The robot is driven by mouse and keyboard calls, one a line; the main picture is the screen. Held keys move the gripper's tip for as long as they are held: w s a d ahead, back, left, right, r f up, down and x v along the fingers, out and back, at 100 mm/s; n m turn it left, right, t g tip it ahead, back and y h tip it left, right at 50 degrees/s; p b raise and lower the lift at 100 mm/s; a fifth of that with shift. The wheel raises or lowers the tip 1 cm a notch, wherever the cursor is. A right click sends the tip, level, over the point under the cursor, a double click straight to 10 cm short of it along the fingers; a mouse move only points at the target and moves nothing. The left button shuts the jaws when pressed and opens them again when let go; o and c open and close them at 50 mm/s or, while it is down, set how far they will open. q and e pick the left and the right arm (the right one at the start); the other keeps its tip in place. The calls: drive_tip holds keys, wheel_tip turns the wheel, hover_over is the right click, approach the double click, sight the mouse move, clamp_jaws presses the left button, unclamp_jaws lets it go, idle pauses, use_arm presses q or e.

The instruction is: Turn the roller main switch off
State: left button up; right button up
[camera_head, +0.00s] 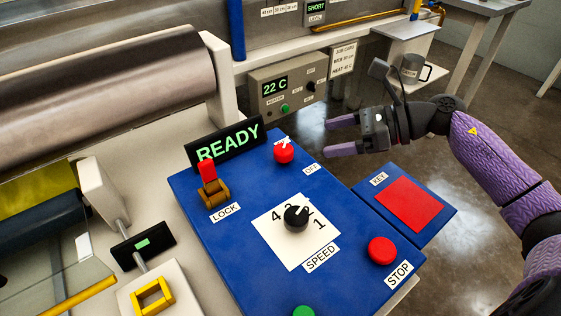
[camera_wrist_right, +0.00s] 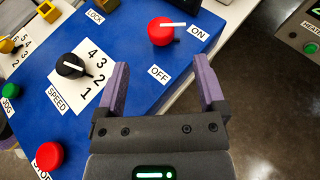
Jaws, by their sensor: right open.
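The main switch is a red round knob (camera_head: 284,154) at the far corner of the blue control panel (camera_head: 230,250), with ON and OFF labels beside it. In the right wrist view the knob (camera_wrist_right: 162,33) has a white pointer directed toward the ON label (camera_wrist_right: 199,32); the OFF label (camera_wrist_right: 159,73) lies nearer the gripper. My right gripper (camera_head: 329,136) is open and empty, to the right of the knob and apart from it. In the right wrist view its two purple fingers (camera_wrist_right: 161,80) point toward the knob with a gap between them. My left gripper is not in view.
The panel also carries a black speed dial (camera_head: 296,217), a red stop button (camera_head: 382,250) and a lock with a red part (camera_head: 207,172). A lit READY display (camera_head: 228,146) stands behind the knob. A heater box (camera_head: 288,88) is beyond. Open floor lies right.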

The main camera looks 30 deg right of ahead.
sight(287, 149)
drive_tip(key=b+x, duration=0.1)
drive_tip(key=x, duration=0.5)
drive_tip(key=b+x, duration=0.1)
drive_tip(key=x, duration=0.2)
drive_tip(key=shift+f+b, duration=0.35)
drive_tip(key=shift+f, duration=0.05)
drive_tip(key=shift+w+a+f, duration=0.15)
drive_tip(key=shift+w+a, duration=0.15)
drive_tip(key=shift+a, duration=0.1)
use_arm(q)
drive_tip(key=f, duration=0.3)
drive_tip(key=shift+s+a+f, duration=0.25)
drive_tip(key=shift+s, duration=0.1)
use_arm(e)
drive_tip(key=shift+c, duration=0.2)
